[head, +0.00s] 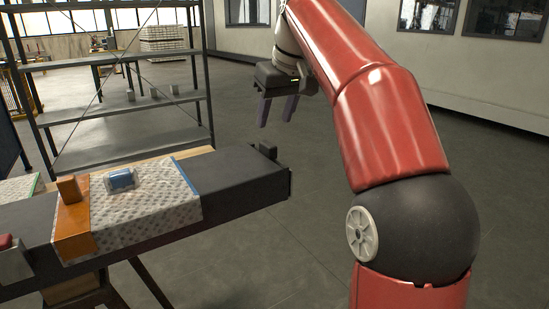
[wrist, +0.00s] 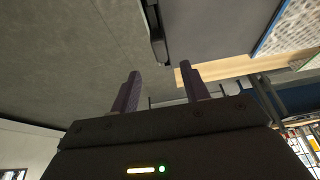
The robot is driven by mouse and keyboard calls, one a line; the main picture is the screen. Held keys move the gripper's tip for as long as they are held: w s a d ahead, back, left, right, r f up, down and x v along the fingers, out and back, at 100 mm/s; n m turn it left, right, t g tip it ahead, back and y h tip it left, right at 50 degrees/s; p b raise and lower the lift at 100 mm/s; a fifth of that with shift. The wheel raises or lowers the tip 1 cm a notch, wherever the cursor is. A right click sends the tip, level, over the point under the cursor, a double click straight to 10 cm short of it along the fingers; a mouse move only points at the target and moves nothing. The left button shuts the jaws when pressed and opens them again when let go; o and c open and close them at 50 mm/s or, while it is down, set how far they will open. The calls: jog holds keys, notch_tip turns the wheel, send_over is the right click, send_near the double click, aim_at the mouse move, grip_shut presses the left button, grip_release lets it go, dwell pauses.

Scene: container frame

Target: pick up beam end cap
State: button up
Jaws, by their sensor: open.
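A dark beam (head: 235,190) runs across the left of the head view. A thin dark plate at its right end, seemingly the beam end cap (head: 290,184), sits against the end face. In the wrist view the cap (wrist: 157,38) seems to show as a dark strip along the beam's end, cut by the top edge. My gripper (head: 276,121) is open and empty, pointing down, above and beyond the beam's right end in the head picture. Its two fingers also show in the wrist view (wrist: 160,72), apart from the beam.
A patterned sheet (head: 150,210), an orange strip with a wooden block (head: 68,189) and a blue-and-white item (head: 121,180) lie further left. A metal shelf (head: 130,120) stands behind. The floor to the right is clear.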

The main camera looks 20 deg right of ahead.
aim_at(269, 143)
jog(key=b+x, duration=0.1)
jog(key=x, duration=0.5)
jog(key=shift+f, duration=0.4)
grip_shut()
